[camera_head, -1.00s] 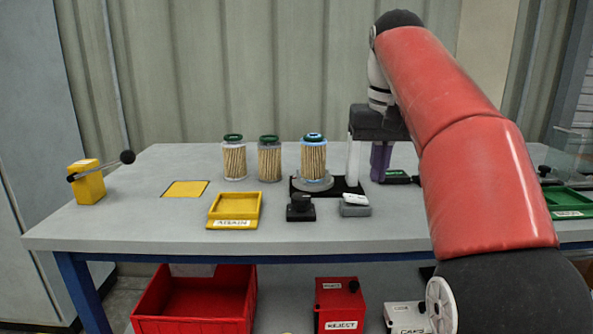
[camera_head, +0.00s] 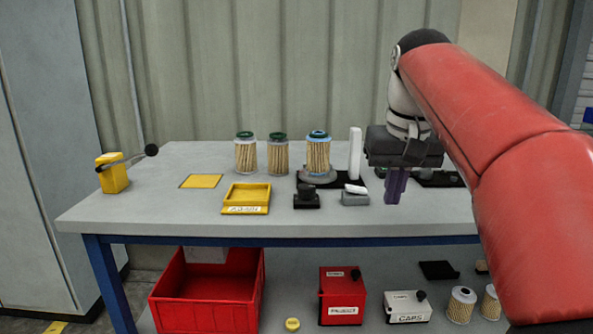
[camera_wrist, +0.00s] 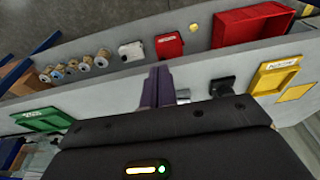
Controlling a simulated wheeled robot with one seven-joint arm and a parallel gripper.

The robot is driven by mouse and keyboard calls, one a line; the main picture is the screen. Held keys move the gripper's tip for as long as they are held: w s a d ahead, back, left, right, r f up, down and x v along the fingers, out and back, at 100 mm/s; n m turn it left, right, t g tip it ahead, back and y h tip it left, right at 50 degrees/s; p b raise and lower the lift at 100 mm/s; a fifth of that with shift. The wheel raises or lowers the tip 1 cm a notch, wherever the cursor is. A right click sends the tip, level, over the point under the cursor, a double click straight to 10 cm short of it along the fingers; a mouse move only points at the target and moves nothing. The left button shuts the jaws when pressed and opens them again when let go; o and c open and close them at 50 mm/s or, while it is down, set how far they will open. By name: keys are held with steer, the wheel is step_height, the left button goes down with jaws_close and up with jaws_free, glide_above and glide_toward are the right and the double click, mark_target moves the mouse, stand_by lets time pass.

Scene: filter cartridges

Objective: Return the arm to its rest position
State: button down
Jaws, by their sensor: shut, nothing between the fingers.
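My gripper (camera_head: 396,186) hangs from my red arm over the right part of the grey workbench (camera_head: 150,212). Its purple fingers are closed together and empty. They also show in the wrist view (camera_wrist: 157,86), above the bench's front part. Three pleated filter cartridges stand on the bench to the left: a left one (camera_head: 246,155), a middle one (camera_head: 278,156) and one with a blue ring (camera_head: 318,154) on a round grey base. My gripper is apart from all of them.
A white post (camera_head: 355,153) stands just left of my gripper. A yellow tray (camera_head: 246,199), a black knob block (camera_head: 306,197) and a yellow lever box (camera_head: 113,174) are on the bench. Below are a red bin (camera_head: 207,290), a red box (camera_head: 342,296) and a white caps box (camera_head: 407,307).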

steer(key=s+f+t, duration=0.3)
steer(key=s+f, duration=1.5)
steer(key=f, duration=0.4)
steer(key=shift+s+a+f, duration=0.2)
steer(key=shift+s+a, duration=0.05)
steer(key=shift+s, duration=0.1)
